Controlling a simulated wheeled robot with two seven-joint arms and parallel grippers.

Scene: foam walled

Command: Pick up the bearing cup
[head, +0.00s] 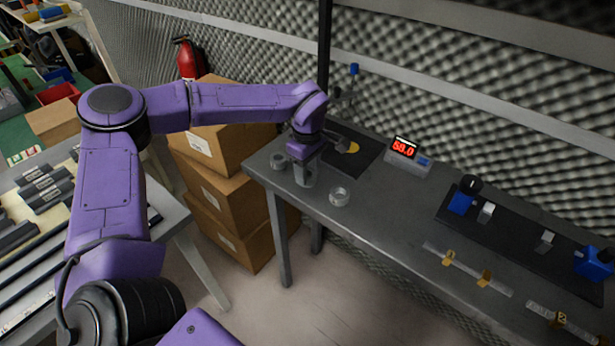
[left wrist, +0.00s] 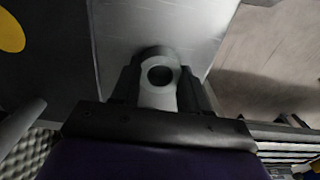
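My left gripper (head: 305,166) points down over the left end of the grey table. A pale grey cup-like piece (head: 305,176), apparently the bearing cup, is between its fingers. In the left wrist view the piece (left wrist: 160,97) shows a round dark hole, and the left gripper's fingers (left wrist: 160,88) lie against both its sides with no clear gap. I cannot tell whether it is clear of the tabletop. A low grey ring (head: 277,160) lies just left of the gripper, and a clear-looking round cup (head: 340,196) stands to its right. My right gripper is not in view.
A dark mat (head: 365,158) with a yellow disc (head: 352,147) lies behind the gripper. A red display reading 58.0 (head: 404,147) stands to its right. A dark board (head: 515,238) with blue fixtures fills the table's right. Cardboard boxes (head: 220,190) stack beside the table's left end.

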